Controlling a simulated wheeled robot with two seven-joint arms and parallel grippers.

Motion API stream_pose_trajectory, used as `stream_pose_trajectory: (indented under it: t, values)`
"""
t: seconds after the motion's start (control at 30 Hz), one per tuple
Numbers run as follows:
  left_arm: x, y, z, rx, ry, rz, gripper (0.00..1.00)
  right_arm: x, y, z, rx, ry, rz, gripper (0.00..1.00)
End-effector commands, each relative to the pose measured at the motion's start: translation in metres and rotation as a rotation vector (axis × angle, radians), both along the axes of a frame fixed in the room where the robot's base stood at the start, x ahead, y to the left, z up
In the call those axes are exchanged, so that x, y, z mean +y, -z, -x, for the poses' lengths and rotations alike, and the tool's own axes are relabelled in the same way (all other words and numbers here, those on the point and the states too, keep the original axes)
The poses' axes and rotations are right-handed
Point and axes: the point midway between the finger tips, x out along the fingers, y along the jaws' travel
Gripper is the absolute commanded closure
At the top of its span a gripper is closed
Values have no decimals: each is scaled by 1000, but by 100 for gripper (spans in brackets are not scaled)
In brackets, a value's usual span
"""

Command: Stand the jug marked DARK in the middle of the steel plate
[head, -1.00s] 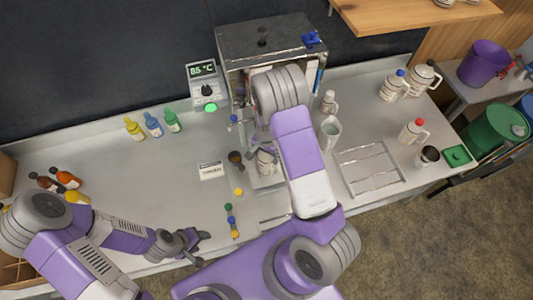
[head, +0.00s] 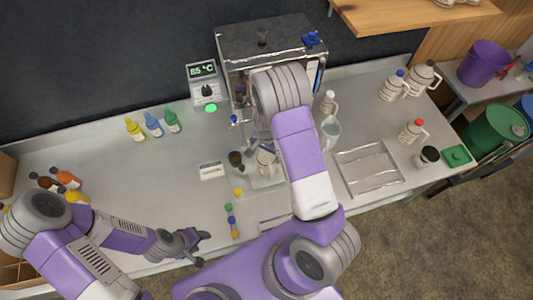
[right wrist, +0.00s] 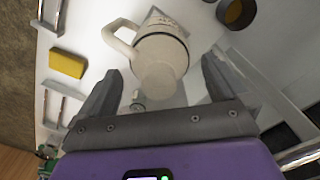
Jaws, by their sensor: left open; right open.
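A cream jug with a loop handle (head: 266,163) stands at the front of the steel evaporator box. In the right wrist view the jug (right wrist: 160,60) is between my right gripper's (right wrist: 162,78) spread fingers, with a gap on each side. Dark marks on its side are too small to read, so I cannot tell whether it is marked DARK. A pale grey plate-like surface (head: 268,182) lies under or beside it; I cannot be sure it is the steel plate. My left gripper (head: 203,248) is open and empty over the counter's front, away from the jug.
A dark cup (head: 236,158) and a yellow block (head: 239,191) are left of the jug. A clear pitcher (head: 330,130) is right of it. A barred tray (head: 368,167) and more jugs (head: 393,86) are further right.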

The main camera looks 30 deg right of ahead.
Motion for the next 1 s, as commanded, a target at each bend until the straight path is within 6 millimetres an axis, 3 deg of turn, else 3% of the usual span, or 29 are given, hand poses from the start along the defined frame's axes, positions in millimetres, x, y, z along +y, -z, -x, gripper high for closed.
stream_pose_trajectory:
  t: [0.3,0.57,0.67,0.77,0.9,1.0]
  values:
    - [0,-8,0,0,0,0,45,1,-73,-1,-5,-2,-1,0]
    - [0,-11,0,1,0,0,45,1,-99,1,1,-3,-1,0]
    - [0,-12,0,0,0,0,45,4,-89,7,10,-37,-5,0]
    - [0,-11,0,1,0,0,45,15,-56,24,23,-134,-20,0]
    - [0,-11,0,1,0,0,45,53,10,73,22,-379,-97,0]
    - [0,-11,0,1,0,0,45,87,39,108,-17,-537,-175,0]
